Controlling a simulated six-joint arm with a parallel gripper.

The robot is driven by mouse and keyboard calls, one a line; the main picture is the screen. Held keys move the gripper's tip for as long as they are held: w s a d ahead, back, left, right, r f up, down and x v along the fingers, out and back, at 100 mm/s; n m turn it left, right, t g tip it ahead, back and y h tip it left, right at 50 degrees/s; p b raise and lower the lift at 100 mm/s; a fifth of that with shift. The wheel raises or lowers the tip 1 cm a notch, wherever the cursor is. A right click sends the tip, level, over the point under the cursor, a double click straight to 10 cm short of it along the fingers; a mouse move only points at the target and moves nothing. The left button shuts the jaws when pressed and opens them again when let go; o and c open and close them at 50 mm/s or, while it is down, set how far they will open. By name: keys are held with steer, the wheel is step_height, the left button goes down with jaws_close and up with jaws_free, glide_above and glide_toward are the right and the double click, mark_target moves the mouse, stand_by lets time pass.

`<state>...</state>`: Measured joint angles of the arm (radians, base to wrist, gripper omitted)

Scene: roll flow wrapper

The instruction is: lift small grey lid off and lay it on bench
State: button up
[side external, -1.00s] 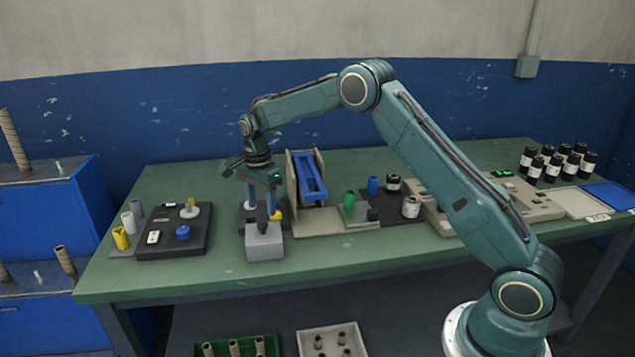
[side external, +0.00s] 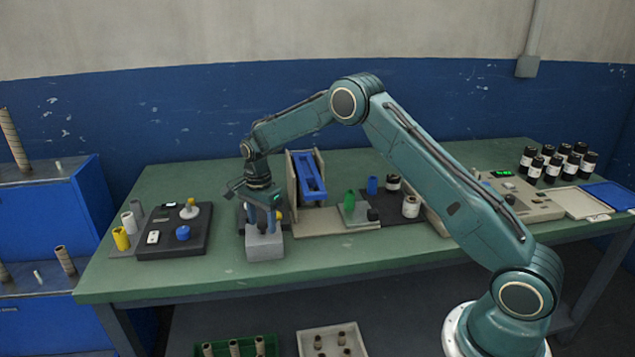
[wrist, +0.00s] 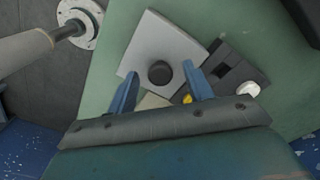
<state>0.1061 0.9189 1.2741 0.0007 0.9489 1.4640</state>
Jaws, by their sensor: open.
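The small grey lid (wrist: 159,45) is a light grey square plate with a dark round knob (wrist: 160,73) in its middle. It sits on top of the grey box (side external: 265,247) near the front edge of the bench, seen in the side view. My gripper (side external: 262,226) is low over the lid, pointing down. In the wrist view my gripper (wrist: 161,71) is open, with its blue fingers on either side of the knob. Gaps show between the fingers and the knob. In the side view the fingers largely hide the knob.
The green bench (side external: 235,282) has clear room left and right of the box. A black tray (side external: 150,250) with a blue knob and other parts lies to the left. A dark fixture with a yellow knob (wrist: 187,99) stands close behind the box. A blue chute (side external: 309,172) stands further back.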

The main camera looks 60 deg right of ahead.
mark_target(262, 223)
stand_by(0.3)
steer(key=c, duration=1.1)
steer(key=shift+o, duration=0.2)
step_height(262, 223, up, 20)
stand_by(0.5)
